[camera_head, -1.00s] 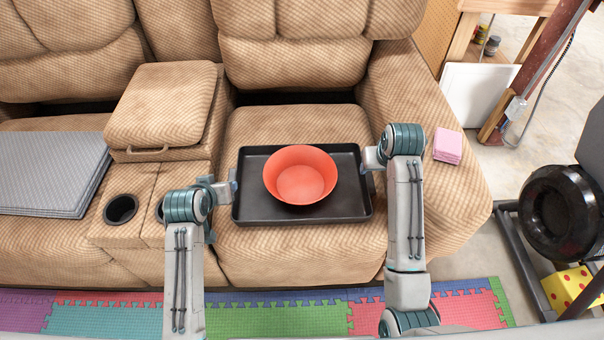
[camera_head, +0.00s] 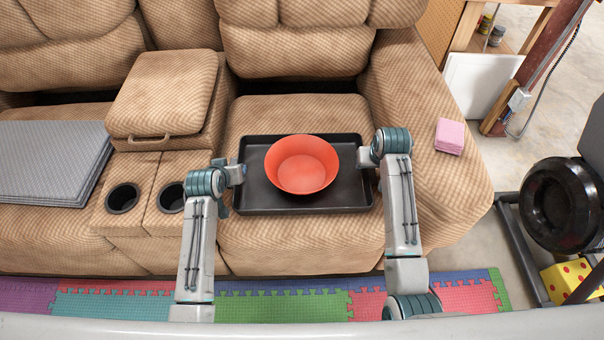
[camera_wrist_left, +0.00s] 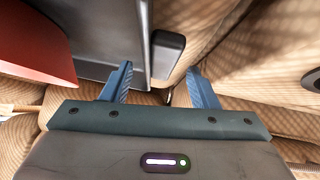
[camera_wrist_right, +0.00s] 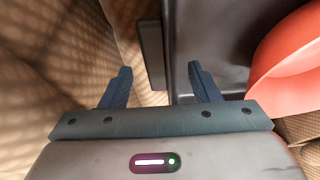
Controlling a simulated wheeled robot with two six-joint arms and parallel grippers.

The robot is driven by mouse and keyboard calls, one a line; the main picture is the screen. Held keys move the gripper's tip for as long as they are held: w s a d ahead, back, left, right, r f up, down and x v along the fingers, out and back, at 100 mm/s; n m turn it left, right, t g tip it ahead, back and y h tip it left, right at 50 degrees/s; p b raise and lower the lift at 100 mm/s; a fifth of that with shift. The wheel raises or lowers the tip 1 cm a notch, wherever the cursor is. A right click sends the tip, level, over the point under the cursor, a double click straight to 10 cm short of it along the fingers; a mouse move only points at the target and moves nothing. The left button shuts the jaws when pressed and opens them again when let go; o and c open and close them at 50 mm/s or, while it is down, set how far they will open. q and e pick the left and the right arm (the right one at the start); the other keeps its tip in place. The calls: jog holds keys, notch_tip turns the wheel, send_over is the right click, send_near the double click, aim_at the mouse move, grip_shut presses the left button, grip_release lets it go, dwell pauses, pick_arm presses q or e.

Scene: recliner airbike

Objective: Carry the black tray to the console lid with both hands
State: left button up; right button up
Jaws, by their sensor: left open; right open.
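The black tray (camera_head: 335,200) lies on the tan recliner seat with a red bowl (camera_head: 302,165) on it. The console lid (camera_head: 165,95) is the padded tan top left of the seat. My left gripper (camera_head: 236,172) is at the tray's left edge; in the left wrist view its blue fingers (camera_wrist_left: 160,85) are open, with the tray's dark handle (camera_wrist_left: 167,55) just ahead between them. My right gripper (camera_head: 368,157) is at the tray's right edge; in the right wrist view its fingers (camera_wrist_right: 160,85) are open, with the right handle (camera_wrist_right: 151,50) ahead between them.
Two cup holders (camera_head: 122,198) sit in front of the console. Grey folded mats (camera_head: 50,160) lie on the left seat. A pink stack (camera_head: 450,136) rests on the right armrest. Coloured foam tiles (camera_head: 280,305) cover the floor in front.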

pick_arm(q)
jog(key=shift+x, duration=1.2)
pick_arm(e)
jog(key=shift+x, duration=1.2)
pick_arm(q)
jog(key=shift+c, duration=0.4)
pick_arm(e)
jog(key=shift+c, duration=0.5)
pick_arm(q)
grip_shut()
pick_arm(e)
grip_shut()
